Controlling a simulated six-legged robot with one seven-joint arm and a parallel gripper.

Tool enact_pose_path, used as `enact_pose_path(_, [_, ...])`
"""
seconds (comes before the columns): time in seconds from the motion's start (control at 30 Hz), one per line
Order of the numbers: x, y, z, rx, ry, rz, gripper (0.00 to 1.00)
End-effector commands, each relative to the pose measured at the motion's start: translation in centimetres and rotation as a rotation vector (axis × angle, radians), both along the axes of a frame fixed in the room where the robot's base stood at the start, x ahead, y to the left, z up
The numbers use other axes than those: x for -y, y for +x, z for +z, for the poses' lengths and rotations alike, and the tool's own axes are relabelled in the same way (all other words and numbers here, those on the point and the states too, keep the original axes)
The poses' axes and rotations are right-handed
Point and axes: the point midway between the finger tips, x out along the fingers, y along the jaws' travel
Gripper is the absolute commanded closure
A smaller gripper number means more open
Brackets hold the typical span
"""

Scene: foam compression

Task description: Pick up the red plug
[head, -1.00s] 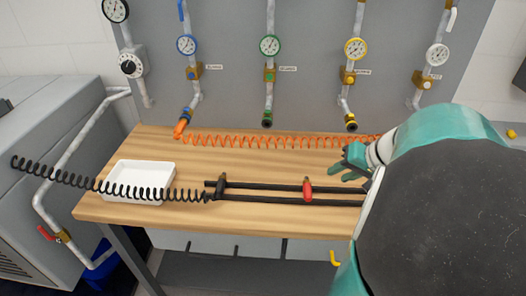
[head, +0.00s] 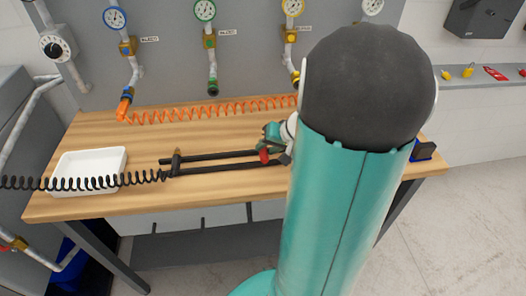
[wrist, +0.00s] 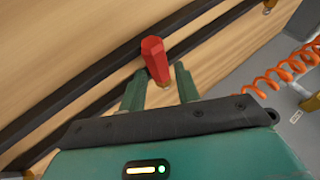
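The red plug (head: 264,156) sits at the right part of two black bars (head: 215,168) on the wooden table, partly hidden by my arm. In the wrist view the red plug (wrist: 155,58) lies just ahead of my gripper (wrist: 160,84). Its near end, with a small metal tip, is between the two green fingertips. The fingers are apart, with a gap visible around the plug, so the gripper is open. In the head view my gripper (head: 273,138) is right beside the plug, and its fingers are only partly visible.
A dark fitting (head: 176,161) stands on the bars' left end, next to a black coiled hose (head: 80,183). A white tray (head: 62,166) is at the left. An orange coiled hose (head: 200,112) runs along the back below the gauges and valves (head: 128,46).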

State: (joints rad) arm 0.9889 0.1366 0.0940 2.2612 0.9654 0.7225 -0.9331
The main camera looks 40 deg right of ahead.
Motion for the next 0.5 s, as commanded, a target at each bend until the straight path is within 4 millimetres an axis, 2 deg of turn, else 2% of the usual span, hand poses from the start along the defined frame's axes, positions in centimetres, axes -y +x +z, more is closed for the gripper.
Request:
enact_pose_path(0.27, [-0.07, 0.33, -0.46, 0.0, -0.001, -0.001, 0.68])
enact_pose_path(0.43, [-0.06, 0.32, -0.46, 0.0, -0.001, -0.001, 0.97])
enact_pose_path(0.5, [-0.06, 0.32, -0.44, 0.0, -0.001, -0.001, 1.0])
